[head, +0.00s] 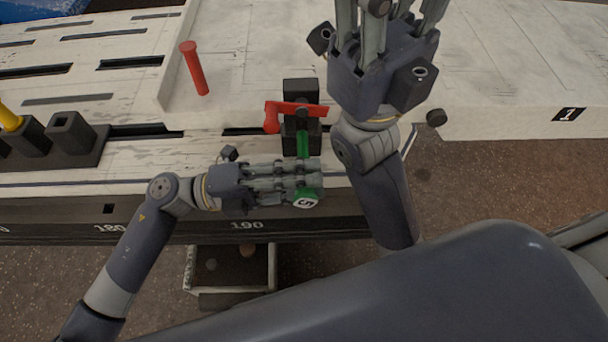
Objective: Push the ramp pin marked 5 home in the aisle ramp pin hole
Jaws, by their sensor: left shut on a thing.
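The green ramp pin (306,201) has a round head with a white face marked 5. My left gripper (303,180) is shut around it, with the head showing below the fingers and the green shaft above them. The shaft points away from me to a black block (301,90) with a red lever (300,108) across it. The shaft's far end meets or overlaps the block's near part; I cannot tell how deep it sits, and the hole itself is hidden. My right gripper (385,45) is at the top, its fingertips cut off by the frame edge.
A red pin (195,68) stands on the pale deck at the left. A black holder (72,132) with a yellow pin (9,117) is at the far left. A pale plate marked 1 (500,75) lies at the right. An open box (232,268) is below the bench edge.

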